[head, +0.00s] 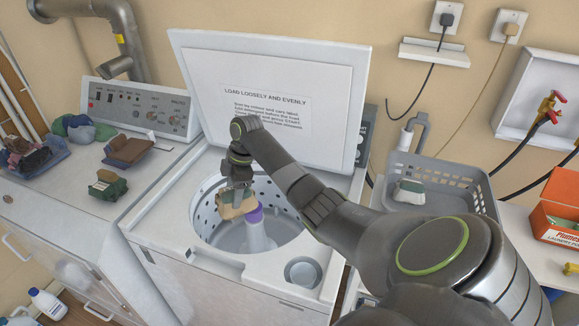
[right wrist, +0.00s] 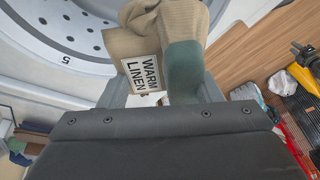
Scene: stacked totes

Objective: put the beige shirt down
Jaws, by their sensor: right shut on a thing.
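My right gripper (head: 237,185) is shut on the beige shirt (head: 236,207) and holds it over the open drum (head: 210,219) of the top-loading washer. The shirt hangs just left of the purple-topped agitator (head: 255,215); I cannot tell whether they touch. In the right wrist view the shirt (right wrist: 190,22) shows a white "WARM LINEN" tag and a teal-green part between the fingers (right wrist: 172,95). The drum rim (right wrist: 70,50) lies at the upper left there. My left gripper is not in view.
The washer's raised lid (head: 270,90) stands behind the drum. Folded clothes (head: 108,185) and a tray of clothes (head: 30,155) lie on the left machine. A grey basket (head: 455,180) with one folded item stands at right, near an orange box (head: 560,205). Bottles (head: 48,303) stand at lower left.

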